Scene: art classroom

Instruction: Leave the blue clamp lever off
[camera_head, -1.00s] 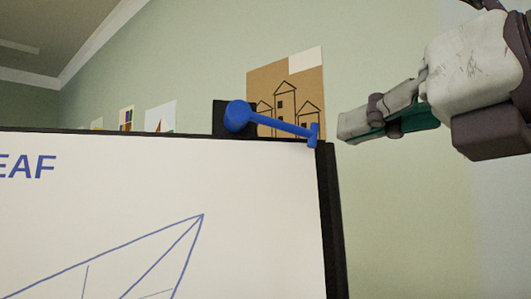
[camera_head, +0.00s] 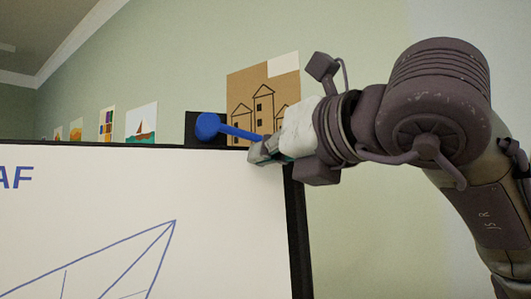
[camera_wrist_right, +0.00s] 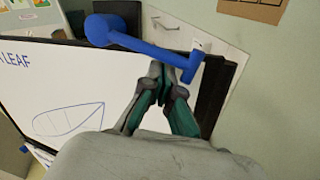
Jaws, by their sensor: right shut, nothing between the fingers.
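The blue clamp lever (camera_head: 209,126) sits at the top right of the whiteboard frame in the head view, its round hub to the left and its arm running right and slightly down. The right wrist view shows the whole lever (camera_wrist_right: 140,40), with the handle end at the right. My right gripper (camera_head: 258,152) is shut and empty at the board's top right corner, hiding the lever's handle end in the head view. In the wrist view its fingertips (camera_wrist_right: 160,68) lie just below the lever arm, left of the handle end; I cannot tell if they touch. My left gripper is out of view.
The whiteboard (camera_head: 220,220) with its dark frame fills the lower left. A brown drawing of buildings (camera_head: 264,97) hangs on the wall behind the lever. Free space lies right of the frame, below my right arm.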

